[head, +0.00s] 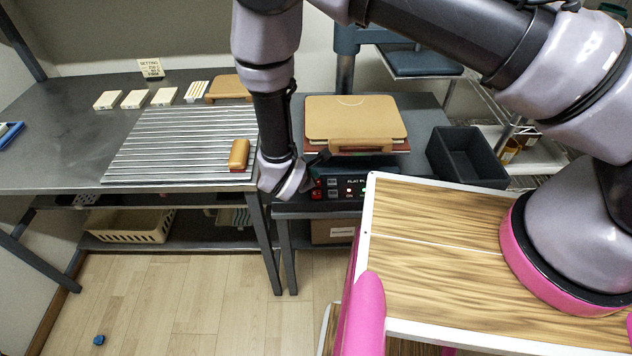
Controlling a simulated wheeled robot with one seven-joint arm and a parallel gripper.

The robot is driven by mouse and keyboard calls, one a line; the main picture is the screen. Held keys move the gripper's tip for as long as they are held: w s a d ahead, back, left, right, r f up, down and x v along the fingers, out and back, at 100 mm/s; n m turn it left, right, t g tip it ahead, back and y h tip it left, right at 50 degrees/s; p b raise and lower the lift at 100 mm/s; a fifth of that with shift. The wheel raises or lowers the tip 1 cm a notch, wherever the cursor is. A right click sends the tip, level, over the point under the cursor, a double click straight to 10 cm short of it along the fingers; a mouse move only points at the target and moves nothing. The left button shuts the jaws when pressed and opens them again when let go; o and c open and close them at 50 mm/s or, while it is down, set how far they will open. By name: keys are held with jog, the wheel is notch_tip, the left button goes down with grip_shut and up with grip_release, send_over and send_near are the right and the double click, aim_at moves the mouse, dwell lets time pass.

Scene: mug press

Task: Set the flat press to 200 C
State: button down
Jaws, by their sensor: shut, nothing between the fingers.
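The flat press (356,124) stands on a dark table in the middle of the head view. A tan board lies on its top, with reddish-brown edging beneath and a tan block-like handle at the front. Its dark front panel (341,189) shows small red readouts, grey buttons, indicator lights and partly legible "FLAT P" lettering. The readout digits are too small to read. My gripper (316,168) is shut and empty at the left end of the panel, close to the readouts. My wrist hides part of that end, and I cannot tell whether the fingers touch a button.
A ribbed silver rack (183,143) on the left table holds a tan-and-red block (239,155). Several pale blocks and a small sign (151,68) stand behind it. A dark open bin (467,157) is right of the press. My wood-topped base fills the lower right.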

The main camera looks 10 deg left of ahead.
jog(key=shift+r, duration=2.5)
